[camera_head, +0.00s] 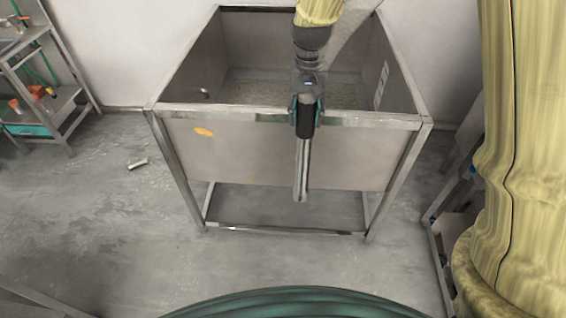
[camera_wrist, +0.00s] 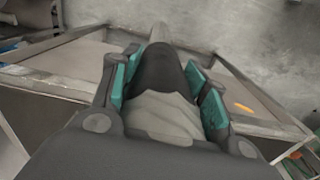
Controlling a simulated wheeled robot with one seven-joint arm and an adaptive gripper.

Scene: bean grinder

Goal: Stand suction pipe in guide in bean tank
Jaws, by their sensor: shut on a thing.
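My gripper (camera_head: 306,108) is shut on the suction pipe (camera_head: 301,172), around its black upper section. The pipe's bare metal end points down in the head view, in front of the near wall of the bean tank (camera_head: 240,150). In the wrist view, the teal finger pads of my gripper (camera_wrist: 165,85) press on both sides of the black section (camera_wrist: 158,70), and the metal pipe runs away beyond it. The tank is an open metal box on a frame with grainy contents inside. I cannot make out the guide; my arm covers part of the tank's interior.
A metal shelf rack (camera_head: 45,85) with orange and green items stands at the left. A small metal cylinder (camera_head: 138,164) lies on the floor left of the tank. A dark metal frame (camera_head: 437,230) stands at the right. The floor left of the tank is mostly clear.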

